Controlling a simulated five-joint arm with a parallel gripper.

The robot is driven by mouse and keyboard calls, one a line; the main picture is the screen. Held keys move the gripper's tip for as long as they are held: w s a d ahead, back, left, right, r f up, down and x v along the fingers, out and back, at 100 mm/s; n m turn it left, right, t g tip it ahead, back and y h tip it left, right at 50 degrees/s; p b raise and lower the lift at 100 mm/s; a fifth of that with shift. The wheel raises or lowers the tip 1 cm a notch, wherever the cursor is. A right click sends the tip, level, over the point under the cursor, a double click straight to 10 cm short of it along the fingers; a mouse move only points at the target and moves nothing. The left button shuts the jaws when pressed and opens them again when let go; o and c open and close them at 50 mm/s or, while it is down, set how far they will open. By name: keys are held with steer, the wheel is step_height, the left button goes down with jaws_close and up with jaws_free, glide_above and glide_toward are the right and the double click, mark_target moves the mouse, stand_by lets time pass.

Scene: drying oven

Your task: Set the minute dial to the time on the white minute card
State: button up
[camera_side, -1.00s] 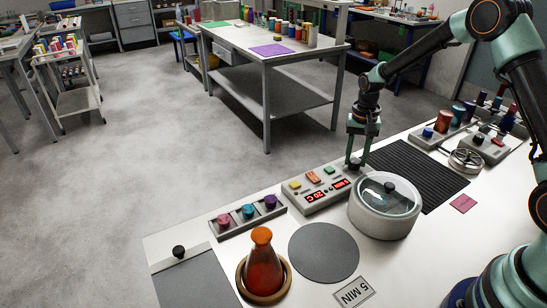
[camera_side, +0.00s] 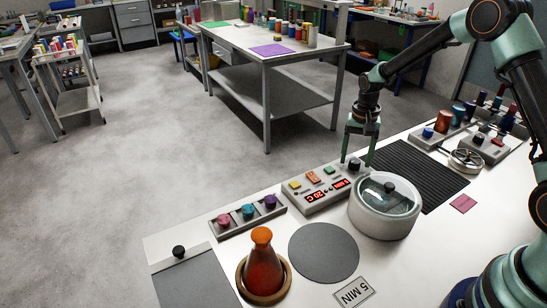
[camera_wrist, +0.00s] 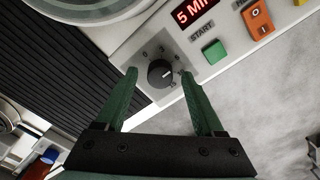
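The minute dial, a black knob with a white pointer line on a grey numbered plate, shows in the wrist view (camera_wrist: 162,73) and at the right end of the oven's control panel in the side view (camera_side: 354,164). The red display (camera_wrist: 193,12) beside it reads "5 MIN", cut at the frame edge. The white minute card (camera_side: 354,292) lies flat at the front and reads "5 MIN". My gripper (camera_side: 358,162) is open, its green fingers spread on either side of the dial with gaps. In the wrist view, my gripper (camera_wrist: 163,80) holds nothing.
A green start button (camera_wrist: 214,51) and an orange switch (camera_wrist: 257,18) sit along the panel. A round white pot with a glass lid (camera_side: 385,207) stands close in front of the dial. An orange flask (camera_side: 263,262) and a grey disc (camera_side: 324,252) are to the left.

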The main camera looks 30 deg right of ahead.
mark_target(355, 161)
step_height(355, 161, up, 12)
stand_by(0.5)
steer(key=shift+r, duration=0.15)
steer(key=s+a+r+n+t, duration=0.2)
steer(key=s+a+r+n, duration=0.25)
steer(key=s+r, duration=0.3)
steer(key=s+a+r+n+t, duration=0.1)
steer(key=s+a+n+t, duration=0.2)
steer(key=s, duration=0.7)
steer(key=shift+a+r+n+t, duration=0.25)
steer(key=shift+a+n+t, duration=0.05)
steer(key=shift+a+n, duration=0.45)
